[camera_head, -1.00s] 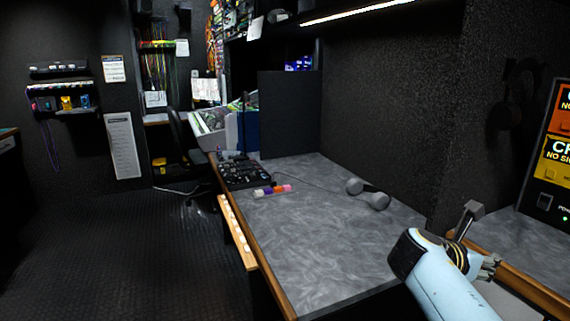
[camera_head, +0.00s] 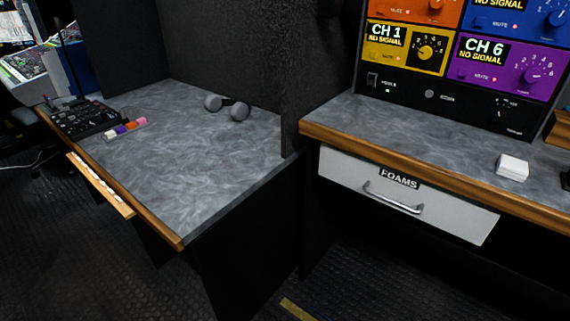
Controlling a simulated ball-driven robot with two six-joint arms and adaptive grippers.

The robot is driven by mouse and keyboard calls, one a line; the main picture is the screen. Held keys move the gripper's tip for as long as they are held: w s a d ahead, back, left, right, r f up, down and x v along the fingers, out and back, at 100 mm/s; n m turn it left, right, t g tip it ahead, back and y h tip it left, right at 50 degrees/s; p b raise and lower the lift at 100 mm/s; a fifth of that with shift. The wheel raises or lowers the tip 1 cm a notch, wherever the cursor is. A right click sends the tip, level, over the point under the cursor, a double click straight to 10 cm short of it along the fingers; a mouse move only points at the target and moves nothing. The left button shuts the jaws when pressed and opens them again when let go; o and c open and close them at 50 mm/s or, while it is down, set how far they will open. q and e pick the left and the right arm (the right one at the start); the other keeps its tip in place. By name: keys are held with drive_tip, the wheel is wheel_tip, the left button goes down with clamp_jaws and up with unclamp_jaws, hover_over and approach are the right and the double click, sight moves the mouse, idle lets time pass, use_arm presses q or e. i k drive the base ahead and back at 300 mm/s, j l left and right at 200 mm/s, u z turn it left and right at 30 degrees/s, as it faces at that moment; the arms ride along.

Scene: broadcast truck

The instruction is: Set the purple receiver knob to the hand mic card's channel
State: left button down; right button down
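The purple receiver panel (camera_head: 507,65) is at the upper right, on the rack unit standing on the right counter. Its display (camera_head: 481,51) reads CH 6 NO SIGNAL. The purple receiver knob (camera_head: 531,75) sits right of the display, with numbers around it; its exact pointer direction is too small to tell. I cannot make out a hand mic card in this view. Neither of my grippers is in view.
A yellow receiver (camera_head: 408,46) reads CH 1. Orange and blue receivers are cut off above. A drawer labelled FOAMS (camera_head: 400,192) is under the counter (camera_head: 400,133). White cards or a block (camera_head: 512,167) lie on it. Headphones (camera_head: 227,106) and a mixer (camera_head: 88,119) are on the left desk.

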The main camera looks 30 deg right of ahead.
sight(533, 74)
drive_tip(key=z, duration=2.05)
